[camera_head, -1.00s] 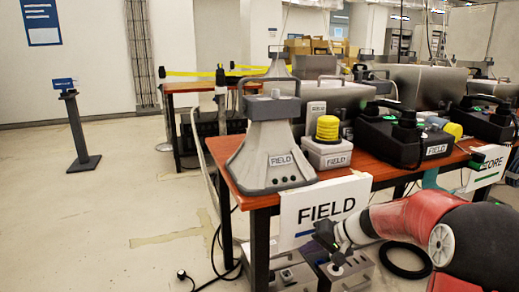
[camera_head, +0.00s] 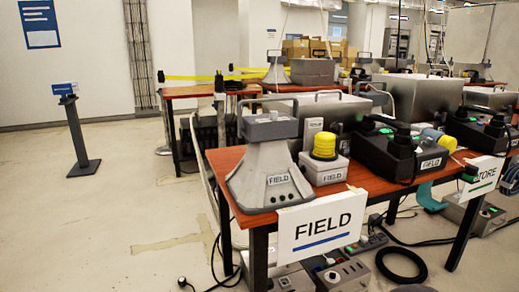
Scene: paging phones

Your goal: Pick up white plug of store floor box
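A grey floor box (camera_head: 478,215) stands on the floor at the right, below the white sign with a green line that reads "TORE" (camera_head: 485,178), its first letter covered. Small lit parts show on its top, but I cannot make out a white plug there. Another grey floor box (camera_head: 343,275) stands at the bottom middle, below the FIELD sign (camera_head: 320,223), with small plugs or knobs on top.
A brown table (camera_head: 222,160) carries a grey horn-shaped device (camera_head: 268,170), a yellow-capped box (camera_head: 325,155) and black phone units (camera_head: 395,150). Table legs and black cables (camera_head: 402,262) lie around the floor boxes. Open floor is at the left, past a dark stand (camera_head: 78,140).

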